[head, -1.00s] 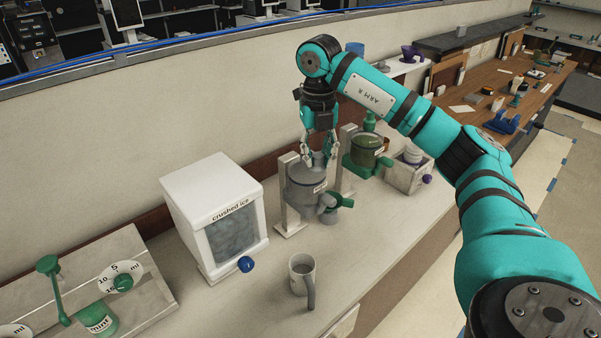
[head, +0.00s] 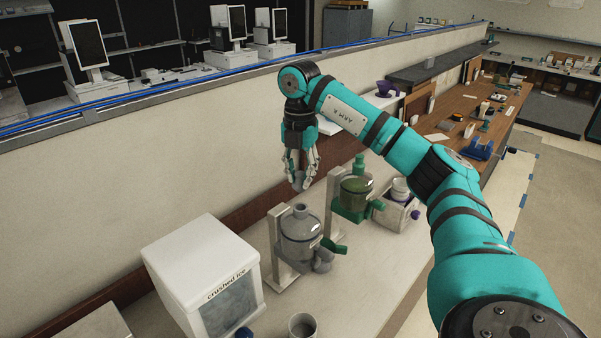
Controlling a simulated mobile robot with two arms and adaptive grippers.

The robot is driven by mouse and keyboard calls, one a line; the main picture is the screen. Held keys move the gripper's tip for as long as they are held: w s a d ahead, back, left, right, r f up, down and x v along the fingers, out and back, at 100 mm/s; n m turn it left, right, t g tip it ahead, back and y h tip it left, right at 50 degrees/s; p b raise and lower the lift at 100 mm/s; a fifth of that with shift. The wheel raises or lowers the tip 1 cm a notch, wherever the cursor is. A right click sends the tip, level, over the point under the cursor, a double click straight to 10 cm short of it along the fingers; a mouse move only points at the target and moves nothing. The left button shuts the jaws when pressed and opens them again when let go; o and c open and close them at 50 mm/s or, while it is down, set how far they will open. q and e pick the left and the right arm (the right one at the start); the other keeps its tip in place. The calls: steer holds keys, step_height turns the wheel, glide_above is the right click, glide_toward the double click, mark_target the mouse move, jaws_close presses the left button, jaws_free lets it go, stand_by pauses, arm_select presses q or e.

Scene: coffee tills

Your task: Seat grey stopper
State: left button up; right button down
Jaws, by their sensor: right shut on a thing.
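My right gripper (head: 301,178) hangs pointing down, just above the grey vessel (head: 299,243) in its pale stand. It is shut on a small grey thing, seemingly the grey stopper (head: 299,185), which is mostly hidden between the fingers. Below the fingertips, the vessel's grey neck (head: 300,211) sticks up, with a small gap between it and the gripper. I cannot see into the neck. A green tap handle (head: 333,246) is on the vessel's front right. My left gripper is not in view.
A white crushed ice box (head: 200,270) stands at the left front and a grey mug (head: 302,326) at the bottom edge. A green vessel (head: 354,195) with a green stopper (head: 359,162) stands close on the right. A low wall runs behind the counter.

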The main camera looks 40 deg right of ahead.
mark_target(300, 189)
step_height(300, 189, down, 2)
steer(key=shift+f+b, duration=0.25)
steer(key=shift+b, duration=0.4)
steer(key=shift+f, duration=0.35)
steer(key=shift+f+b, duration=0.3)
steer(key=shift+b, duration=0.1)
steer(key=shift+f, duration=0.2)
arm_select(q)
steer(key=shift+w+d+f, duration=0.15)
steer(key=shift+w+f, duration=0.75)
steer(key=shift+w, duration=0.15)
arm_select(e)
steer(key=shift+s+r, duration=0.1)
arm_select(q)
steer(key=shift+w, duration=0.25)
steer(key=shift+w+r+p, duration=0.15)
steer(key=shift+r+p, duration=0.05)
steer(key=shift+p, duration=0.2)
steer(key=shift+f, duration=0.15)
arm_select(e)
steer(key=shift+f, duration=0.25)
